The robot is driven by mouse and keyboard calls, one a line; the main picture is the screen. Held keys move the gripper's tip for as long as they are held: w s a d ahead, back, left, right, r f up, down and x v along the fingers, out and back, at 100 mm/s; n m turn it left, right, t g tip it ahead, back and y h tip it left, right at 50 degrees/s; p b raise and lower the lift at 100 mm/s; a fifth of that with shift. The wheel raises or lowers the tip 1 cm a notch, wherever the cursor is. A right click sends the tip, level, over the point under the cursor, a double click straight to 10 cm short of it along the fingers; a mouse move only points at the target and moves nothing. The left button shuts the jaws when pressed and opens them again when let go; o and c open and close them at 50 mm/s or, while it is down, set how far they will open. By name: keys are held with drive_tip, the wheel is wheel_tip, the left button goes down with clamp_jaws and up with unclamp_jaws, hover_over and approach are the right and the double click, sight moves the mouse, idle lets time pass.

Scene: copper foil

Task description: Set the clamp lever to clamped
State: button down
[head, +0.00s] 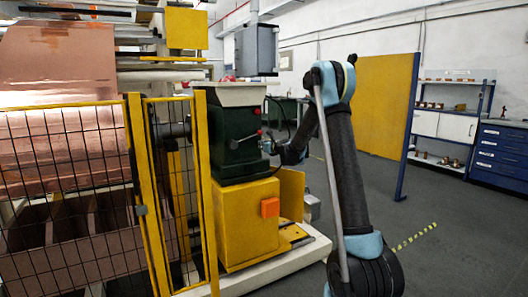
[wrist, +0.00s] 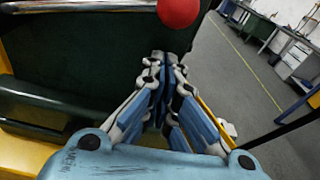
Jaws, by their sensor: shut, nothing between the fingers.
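The clamp lever (head: 245,138) is a light rod with a red knob at its right end. In the wrist view my gripper (wrist: 166,62) is shut and empty. I cannot tell whether the fingers touch the knob.
A yellow mesh guard (head: 140,190) stands left of the machine. A yellow base (head: 247,215) with an orange box (head: 270,207) is below the housing. A yellow panel (head: 380,105) stands behind my arm. The floor (head: 450,240) to the right is open.

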drive_tip(key=shift+s+r, duration=0.15)
drive_tip(key=shift+r, duration=1)
